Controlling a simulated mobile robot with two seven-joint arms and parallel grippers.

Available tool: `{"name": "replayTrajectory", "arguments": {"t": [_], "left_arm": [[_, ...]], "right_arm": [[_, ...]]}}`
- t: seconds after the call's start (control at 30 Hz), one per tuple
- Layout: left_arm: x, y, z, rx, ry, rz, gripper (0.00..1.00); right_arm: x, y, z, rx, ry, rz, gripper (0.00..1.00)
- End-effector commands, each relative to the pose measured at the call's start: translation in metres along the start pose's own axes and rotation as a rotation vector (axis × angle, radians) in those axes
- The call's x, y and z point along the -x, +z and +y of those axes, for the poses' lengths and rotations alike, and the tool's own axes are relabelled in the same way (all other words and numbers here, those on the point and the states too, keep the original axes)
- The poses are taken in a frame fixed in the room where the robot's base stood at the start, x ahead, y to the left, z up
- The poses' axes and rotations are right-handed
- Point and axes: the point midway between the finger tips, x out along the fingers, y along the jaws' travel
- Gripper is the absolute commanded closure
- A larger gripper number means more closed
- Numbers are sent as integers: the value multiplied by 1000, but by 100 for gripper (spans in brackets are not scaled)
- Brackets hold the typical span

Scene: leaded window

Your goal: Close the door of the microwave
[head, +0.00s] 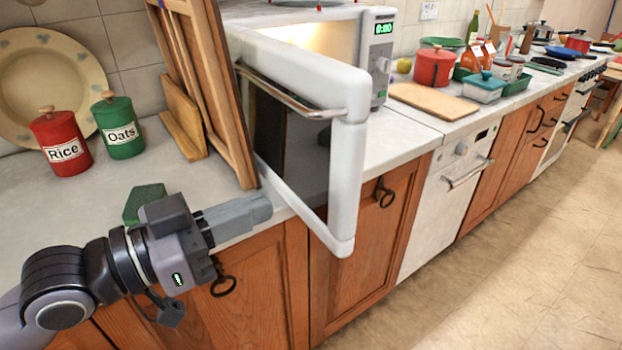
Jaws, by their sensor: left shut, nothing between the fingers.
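The microwave (384,48) stands on the counter in the upper middle, with a lit interior and a green display reading 0:00. Its white-framed door (347,165) is open and swung out toward me, reaching past the counter's front edge. A metal handle bar (290,96) runs along the door. My left gripper (262,208) is shut and empty, in front of the counter edge. Its fingers point right toward the door's lower frame, seemingly apart from it. My right gripper is not in view.
Wooden boards (205,85) lean left of the door. A green sponge (146,203) lies behind my left gripper. Rice (61,143) and Oats (118,126) canisters stand at left. A cutting board (433,101) lies right of the microwave. Floor at right is clear.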

Motion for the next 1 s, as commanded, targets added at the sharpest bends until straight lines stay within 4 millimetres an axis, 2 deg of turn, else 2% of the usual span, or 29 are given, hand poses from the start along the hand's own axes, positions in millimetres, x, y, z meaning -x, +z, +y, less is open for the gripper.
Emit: {"name": "replayTrajectory", "arguments": {"t": [0.4,0.6,0.8,1.0], "left_arm": [[-56,-2,0,2,0,2,100],[-77,-1,0,1,0,0,100],[-87,0,0,-1,0,-1,100],[-88,0,0,-1,0,-1,100]], "right_arm": [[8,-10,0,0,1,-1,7],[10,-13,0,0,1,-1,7],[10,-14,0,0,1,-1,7],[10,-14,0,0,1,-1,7]]}}
